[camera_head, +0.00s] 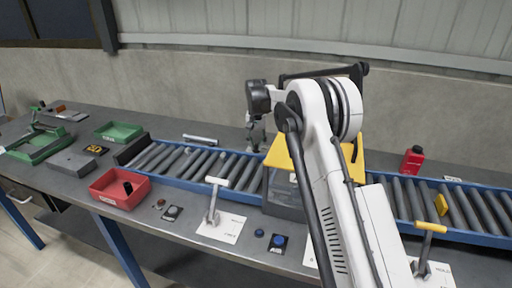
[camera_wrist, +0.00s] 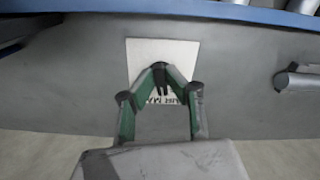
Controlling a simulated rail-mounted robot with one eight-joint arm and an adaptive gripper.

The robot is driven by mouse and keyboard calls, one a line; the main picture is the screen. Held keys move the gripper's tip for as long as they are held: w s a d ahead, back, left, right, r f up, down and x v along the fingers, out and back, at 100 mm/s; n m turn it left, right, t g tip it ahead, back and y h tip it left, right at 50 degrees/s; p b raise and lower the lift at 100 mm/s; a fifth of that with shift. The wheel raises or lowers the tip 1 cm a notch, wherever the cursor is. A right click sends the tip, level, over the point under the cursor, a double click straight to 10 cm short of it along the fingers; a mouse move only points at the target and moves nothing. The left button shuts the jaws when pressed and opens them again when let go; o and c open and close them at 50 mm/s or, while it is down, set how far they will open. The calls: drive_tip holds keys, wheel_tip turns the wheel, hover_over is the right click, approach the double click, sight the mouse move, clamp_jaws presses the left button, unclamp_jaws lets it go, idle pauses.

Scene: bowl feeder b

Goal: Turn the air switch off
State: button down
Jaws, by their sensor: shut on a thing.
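In the wrist view my gripper (camera_wrist: 160,75) has its green-sided fingers brought together at the tips, over a white label plate (camera_wrist: 145,52) on the grey bench. A small dark thing shows at the tips; I cannot tell what it is. In the head view my arm hides the fingertips or leaves them unclear.
A white-handled lever (camera_head: 213,200) and a yellow-handled lever (camera_head: 428,240) stand on white label plates. A roller conveyor (camera_head: 190,160) runs behind. A red bin (camera_head: 105,196), a green tray (camera_head: 118,131) and a red bottle (camera_head: 411,161) are around it. A grey cylinder (camera_wrist: 300,80) sits right of my gripper.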

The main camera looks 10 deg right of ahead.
sight(257, 146)
drive_tip(key=n+b, duration=0.1)
drive_tip(key=n, duration=0.5)
drive_tip(key=shift+d, duration=0.2)
drive_tip(key=shift+n, duration=0.3)
drive_tip(key=c, duration=1.8)
unclamp_jaws()
drive_tip(key=shift+o, duration=0.2)
drive_tip(key=shift+r, duration=0.1)
wheel_tip(257, 146, up, 12)
drive_tip(key=shift+s, duration=0.1)
